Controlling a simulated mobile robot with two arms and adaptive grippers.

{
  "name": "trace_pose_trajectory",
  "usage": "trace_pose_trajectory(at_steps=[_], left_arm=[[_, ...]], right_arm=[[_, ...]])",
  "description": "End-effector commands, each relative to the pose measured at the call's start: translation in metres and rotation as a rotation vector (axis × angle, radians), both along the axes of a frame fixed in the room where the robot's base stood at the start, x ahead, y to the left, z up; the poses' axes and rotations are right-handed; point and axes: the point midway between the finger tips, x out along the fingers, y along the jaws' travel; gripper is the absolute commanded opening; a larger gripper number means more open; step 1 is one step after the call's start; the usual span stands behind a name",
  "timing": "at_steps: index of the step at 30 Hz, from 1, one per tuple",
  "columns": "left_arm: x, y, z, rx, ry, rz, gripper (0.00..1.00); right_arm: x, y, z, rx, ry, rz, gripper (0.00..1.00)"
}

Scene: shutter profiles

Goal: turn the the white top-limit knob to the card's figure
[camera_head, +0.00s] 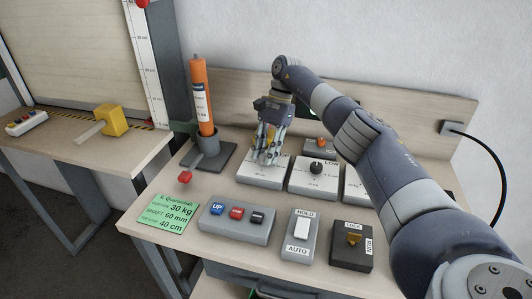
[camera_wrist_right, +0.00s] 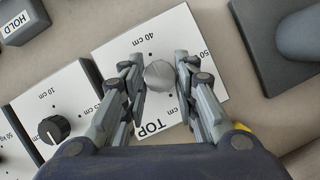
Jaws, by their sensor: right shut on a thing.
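The pale top-limit knob (camera_wrist_right: 160,76) sits on a white plate (camera_wrist_right: 122,55) lettered TOP, with a 40 cm mark and other figures around it. My right gripper (camera_wrist_right: 160,82) is shut on the knob, one finger on each side. In the head view my right gripper (camera_head: 268,152) comes down over that plate (camera_head: 258,183), and its fingers hide the knob. I cannot make out a pointer on the knob. The green card (camera_head: 166,212) lies at the table's front left and reads 30 kg, 60 mm and 40 cm. My left gripper is not in view.
A plate with a black knob (camera_head: 317,168) stands right of the TOP plate. An orange cylinder (camera_head: 202,97) stands in a holder at left. In front are a button box (camera_head: 236,223), a HOLD/AUTO switch (camera_head: 301,232) and a LOCK/RUN key box (camera_head: 352,246).

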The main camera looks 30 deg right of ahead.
Motion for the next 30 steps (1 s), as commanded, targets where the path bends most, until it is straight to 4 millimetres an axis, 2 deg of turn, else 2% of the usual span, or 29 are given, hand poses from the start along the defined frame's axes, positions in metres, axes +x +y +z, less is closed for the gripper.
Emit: trace_pose_trajectory(at_steps=[12,13,15,25,30], left_arm=[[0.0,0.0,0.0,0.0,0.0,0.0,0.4],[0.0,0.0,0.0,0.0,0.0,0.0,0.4],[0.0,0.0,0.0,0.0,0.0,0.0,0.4],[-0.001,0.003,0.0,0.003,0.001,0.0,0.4],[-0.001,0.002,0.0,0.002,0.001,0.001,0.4]], right_arm=[[0.0,0.0,0.0,-0.001,-0.002,0.006,0.04],[0.0,0.0,0.0,-0.001,-0.002,0.006,0.32],[0.0,0.0,0.0,0.0,-0.001,0.006,0.47],[0.0,0.0,0.001,0.0,0.0,0.006,0.47],[0.001,0.0,0.018,0.0,-0.004,0.006,0.47]])
